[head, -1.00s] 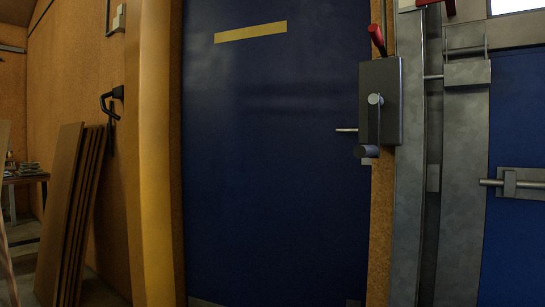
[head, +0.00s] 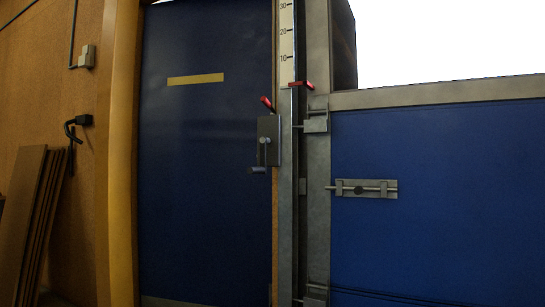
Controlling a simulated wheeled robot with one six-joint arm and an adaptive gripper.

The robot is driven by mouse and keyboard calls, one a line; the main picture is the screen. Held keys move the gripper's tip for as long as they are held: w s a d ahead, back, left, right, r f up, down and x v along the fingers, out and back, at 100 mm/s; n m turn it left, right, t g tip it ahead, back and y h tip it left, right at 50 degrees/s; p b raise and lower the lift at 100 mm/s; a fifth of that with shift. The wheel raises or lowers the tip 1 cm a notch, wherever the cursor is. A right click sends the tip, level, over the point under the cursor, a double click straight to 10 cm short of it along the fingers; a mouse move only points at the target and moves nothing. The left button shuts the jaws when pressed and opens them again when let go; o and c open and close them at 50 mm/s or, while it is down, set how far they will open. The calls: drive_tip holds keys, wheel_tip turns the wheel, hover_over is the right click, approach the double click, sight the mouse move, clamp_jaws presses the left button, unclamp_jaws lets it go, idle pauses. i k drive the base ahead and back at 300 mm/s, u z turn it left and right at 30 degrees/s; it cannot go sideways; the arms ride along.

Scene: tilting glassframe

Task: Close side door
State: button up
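A tall dark blue door panel (head: 205,190) with a yellow strip (head: 196,79) stands at the left of the head view, in a wooden frame. A grey lock box (head: 268,141) with a red-tipped lever and a dark handle (head: 257,170) sits at its right edge. A wider, brighter blue panel (head: 440,210) with a grey frame and a sliding bolt (head: 364,188) fills the right side. Which panel is the side door, and whether either is fully shut, I cannot tell. My gripper is not in view.
A grey metal post (head: 287,200) with a numbered scale (head: 287,40) stands between the two panels. Brown boards (head: 30,215) lean against the orange wall at far left, below a black hook (head: 76,125). Bright open space shows above the right panel.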

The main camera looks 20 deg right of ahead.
sight(206, 223)
drive_tip(key=u, duration=0.6)
drive_tip(key=i, duration=0.85)
drive_tip(key=u, duration=0.5)
drive_tip(key=i, duration=1.2)
drive_tip(key=z, duration=1.25)
drive_tip(key=i, duration=0.85)
drive_tip(key=z, duration=1)
